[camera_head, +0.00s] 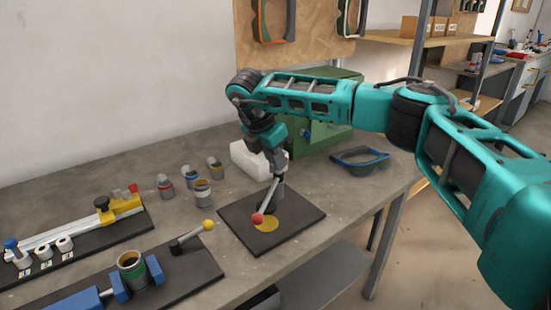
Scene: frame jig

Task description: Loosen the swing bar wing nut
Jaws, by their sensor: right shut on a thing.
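My right gripper (279,171) points down over the dark square base plate (305,215). It is shut at the top of a short dark post (279,196) on that plate. A thin grey swing bar (267,202) with a red ball end (257,219) slants from there over a yellow disc (265,224). The wing nut is hidden by the fingers, which are closed at its place on the post. My left gripper is not in view.
A second plate left of it carries a yellow-ball lever (208,225) and a cup in a blue clamp (155,270). Several small cups (202,193) stand behind. A white block (250,160), a green machine (310,135) and safety goggles (360,159) are farther back.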

